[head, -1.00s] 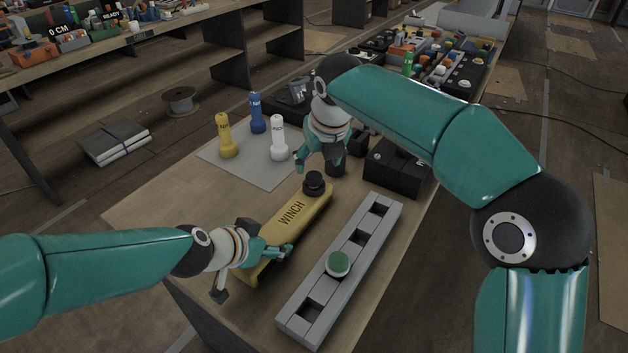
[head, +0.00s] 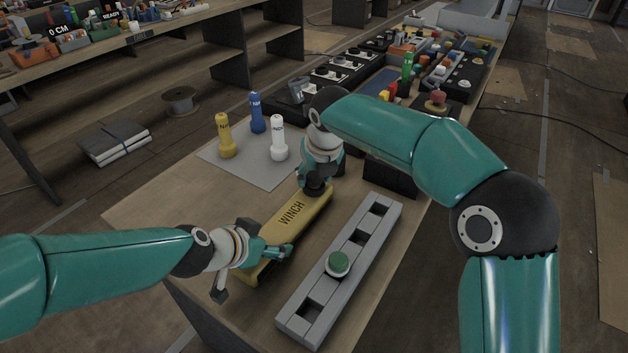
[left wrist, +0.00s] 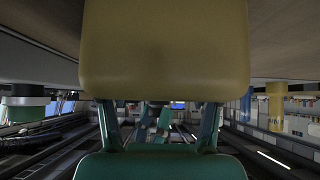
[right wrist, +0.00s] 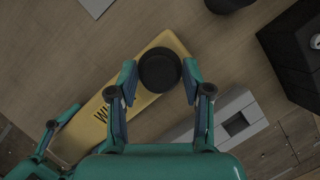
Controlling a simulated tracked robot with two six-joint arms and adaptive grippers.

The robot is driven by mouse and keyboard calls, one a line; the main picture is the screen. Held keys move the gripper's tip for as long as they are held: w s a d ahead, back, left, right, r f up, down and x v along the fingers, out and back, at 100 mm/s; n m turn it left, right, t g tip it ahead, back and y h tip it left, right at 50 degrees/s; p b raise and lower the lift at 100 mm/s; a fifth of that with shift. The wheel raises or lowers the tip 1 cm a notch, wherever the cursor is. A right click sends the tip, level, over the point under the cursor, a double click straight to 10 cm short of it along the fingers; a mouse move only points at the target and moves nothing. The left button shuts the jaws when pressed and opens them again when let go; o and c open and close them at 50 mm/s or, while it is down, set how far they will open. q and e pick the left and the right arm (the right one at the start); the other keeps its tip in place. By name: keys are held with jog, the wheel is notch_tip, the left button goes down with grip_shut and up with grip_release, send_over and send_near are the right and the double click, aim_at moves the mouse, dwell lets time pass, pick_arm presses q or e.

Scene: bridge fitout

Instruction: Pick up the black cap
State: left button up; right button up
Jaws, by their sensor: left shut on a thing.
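The black cap (right wrist: 160,70) is round and sits on the far end of the yellow WINCH pendant (head: 303,222). In the right wrist view it lies between the two fingers of my right gripper (head: 317,180), which stand apart on either side with visible gaps. In the head view the gripper is over the cap and partly hides it. My left gripper (head: 268,253) is shut on the near end of the pendant. The pendant's yellow body fills the upper middle of the left wrist view (left wrist: 165,50).
A grey slotted rail (head: 350,285) with a green button (head: 338,263) lies right of the pendant. Yellow (head: 226,138), blue (head: 257,114) and white (head: 278,140) torch-shaped pieces stand on a grey mat (head: 232,168). A black box (right wrist: 295,50) is close on the right.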

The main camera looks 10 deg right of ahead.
aim_at(315, 176)
jog(key=c, duration=0.5)
jog(key=shift+o, duration=0.2)
notch_tip(315, 176, up, 14)
dwell(0.6)
pick_arm(q)
jog(key=o, duration=1.6)
jog(key=shift+o, duration=0.2)
